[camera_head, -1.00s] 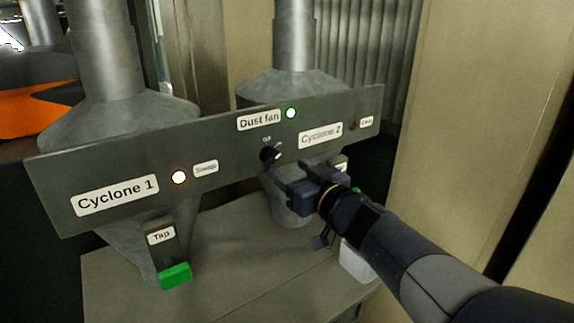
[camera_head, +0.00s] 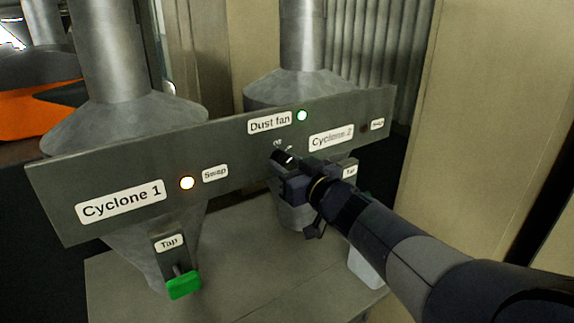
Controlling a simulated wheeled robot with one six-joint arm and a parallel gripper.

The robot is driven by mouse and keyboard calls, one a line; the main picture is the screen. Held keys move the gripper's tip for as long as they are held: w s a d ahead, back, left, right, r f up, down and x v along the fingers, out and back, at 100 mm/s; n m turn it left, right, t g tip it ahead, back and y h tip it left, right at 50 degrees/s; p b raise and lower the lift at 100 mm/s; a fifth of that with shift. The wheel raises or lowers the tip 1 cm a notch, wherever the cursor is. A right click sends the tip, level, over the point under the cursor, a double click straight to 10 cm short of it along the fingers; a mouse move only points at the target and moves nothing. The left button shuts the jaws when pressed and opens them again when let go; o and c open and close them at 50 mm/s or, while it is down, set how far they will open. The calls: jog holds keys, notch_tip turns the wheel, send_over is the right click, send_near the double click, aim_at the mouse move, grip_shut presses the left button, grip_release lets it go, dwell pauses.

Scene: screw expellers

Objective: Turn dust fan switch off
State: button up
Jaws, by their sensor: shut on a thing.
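The dust fan switch (camera_head: 283,157) is a small black rotary knob on the grey panel (camera_head: 239,155), below the "Dust fan" label (camera_head: 269,122). A green lamp (camera_head: 302,115) beside that label is lit. My gripper (camera_head: 284,167) is at the knob, coming from the lower right, and is shut on it. The fingers hide part of the knob, and the position it points to is too small to read.
The Cyclone 1 lamp (camera_head: 187,183) glows at left. A green tap handle (camera_head: 184,285) hangs below it. The Cyclone 2 label (camera_head: 331,137) and its tap label (camera_head: 349,171) are close to my gripper. A grey bench top (camera_head: 240,275) lies below.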

jog(key=shift+c, duration=0.9)
jog(key=n+b, duration=0.2)
jog(key=n, duration=0.3)
jog(key=shift+f+n, duration=0.1)
jog(key=shift+n, duration=0.3)
jog(key=n+b, duration=0.2)
jog(key=n, duration=0.3)
jog(key=shift+d+n, duration=0.1)
jog(key=shift+n, duration=0.6)
jog(key=o, duration=1)
